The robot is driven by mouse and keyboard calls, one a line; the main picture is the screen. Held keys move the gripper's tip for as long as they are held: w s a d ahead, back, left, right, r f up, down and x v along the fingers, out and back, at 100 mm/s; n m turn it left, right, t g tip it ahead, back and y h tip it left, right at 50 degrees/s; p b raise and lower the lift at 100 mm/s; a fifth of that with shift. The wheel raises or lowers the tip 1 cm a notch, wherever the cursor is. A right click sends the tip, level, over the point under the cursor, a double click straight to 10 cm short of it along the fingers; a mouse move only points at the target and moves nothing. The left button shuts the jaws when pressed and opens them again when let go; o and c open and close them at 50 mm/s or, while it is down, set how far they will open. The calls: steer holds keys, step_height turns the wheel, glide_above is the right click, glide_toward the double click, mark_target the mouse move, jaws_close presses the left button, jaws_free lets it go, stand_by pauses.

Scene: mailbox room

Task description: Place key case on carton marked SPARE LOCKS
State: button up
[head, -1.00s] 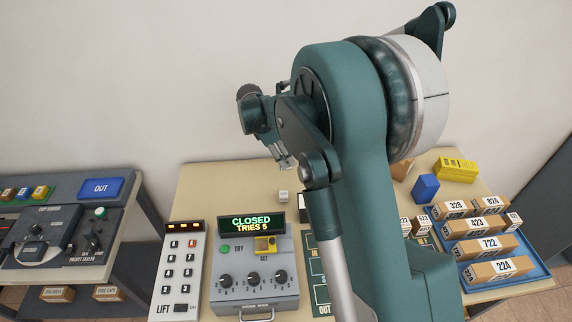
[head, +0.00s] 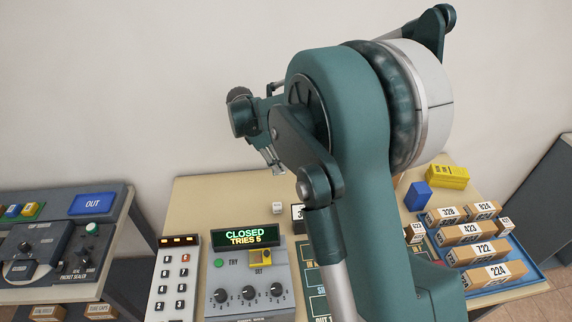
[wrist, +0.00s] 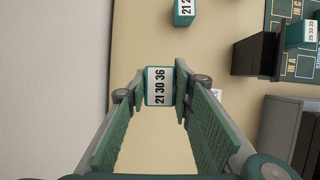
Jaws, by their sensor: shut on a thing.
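My gripper (wrist: 161,88) is shut on a small teal box (wrist: 148,98) with a white label reading 21 30 36, held between the fingertips in the wrist view. I cannot tell from its look whether this is the key case. In the head view my gripper (head: 272,160) hangs over the back of the beige table, and the held box is not clear there. No carton with a readable SPARE LOCKS mark shows. Cartons (head: 47,313) on the low shelf at left are cut off and their labels are too small to read surely.
Other teal labelled boxes (wrist: 184,13) stand near a dark block (wrist: 254,54). A dial console (head: 250,285) reads CLOSED, TRIES 5, beside a LIFT keypad (head: 172,285). Numbered cartons fill a blue tray (head: 531,276) at right.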

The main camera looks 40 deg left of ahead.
steer(key=w+d+r+p, duration=0.2)
steer(key=w+d+r, duration=0.1)
steer(key=d, duration=0.8)
steer(key=w+d+r+p, duration=0.3)
steer(key=d, duration=0.7)
steer(key=w+d+r+p, duration=0.2)
steer(key=w+d, duration=0.2)
steer(key=d, duration=0.7)
steer(key=shift+d+r+m, duration=0.3)
steer(key=shift+r, duration=0.1)
steer(key=shift+f, duration=0.1)
steer(key=shift+f+p, duration=0.35)
steer(key=shift+f, duration=2.7)
steer(key=shift+f, duration=1.9)
steer(key=shift+f, duration=0.1)
